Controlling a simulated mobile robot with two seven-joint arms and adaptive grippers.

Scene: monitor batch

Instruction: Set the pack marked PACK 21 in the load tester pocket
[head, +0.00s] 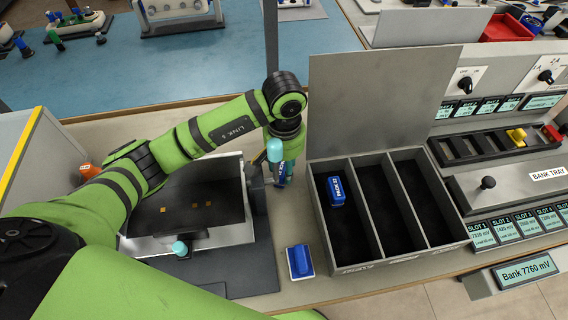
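My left gripper (284,163) points down between the dark open-topped unit and the grey bin. It appears shut on a blue pack (283,175) with white lettering, held upright; its number is too small to read. A second blue pack (336,191) with white lettering stands in the left compartment of the bin; I cannot read its number surely. A blue block (299,262) sits on a small white plate at the front of the bench. I cannot tell which fixture is the load tester pocket. My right gripper is not in view.
The grey three-compartment bin (353,268) has a raised lid; its middle and right compartments look empty. A bank tray (495,145) and slot displays stand at right. An orange cylinder (89,170) is left, near my arm.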

